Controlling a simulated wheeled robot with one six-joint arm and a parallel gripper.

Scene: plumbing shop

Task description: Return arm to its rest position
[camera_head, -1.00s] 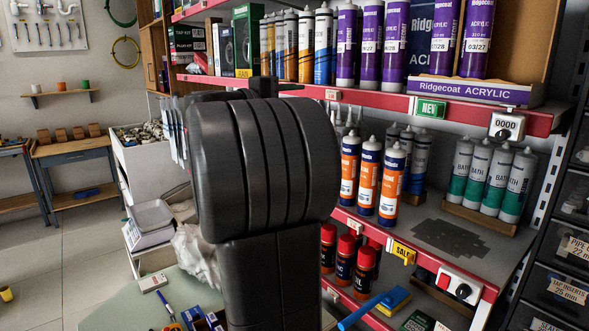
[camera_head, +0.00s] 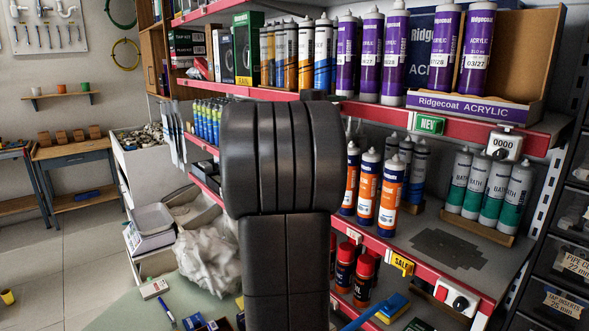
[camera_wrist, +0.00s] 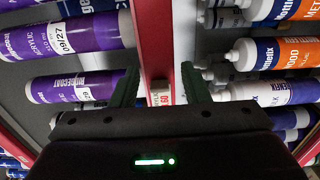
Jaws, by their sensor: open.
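My arm (camera_head: 283,200) stands upright in the middle of the head view, in front of the shelf unit, and its dark links hide part of the shelves. My gripper is mostly hidden behind the arm there. In the wrist view my gripper (camera_wrist: 160,88) shows two dark fingers spread apart with nothing between them. Beyond the fingers are a red shelf edge with a price label (camera_wrist: 160,99), purple acrylic tubes (camera_wrist: 80,88) on the left and orange and white tubes (camera_wrist: 275,54) on the right.
Purple tubes (camera_head: 371,55) stand on the upper shelf, orange-banded tubes (camera_head: 391,190) and green-banded tubes (camera_head: 490,185) below. Red-capped cans (camera_head: 362,275) stand lower. A crumpled plastic bag (camera_head: 207,262) lies left of my arm. The floor (camera_head: 60,255) at far left is mostly clear.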

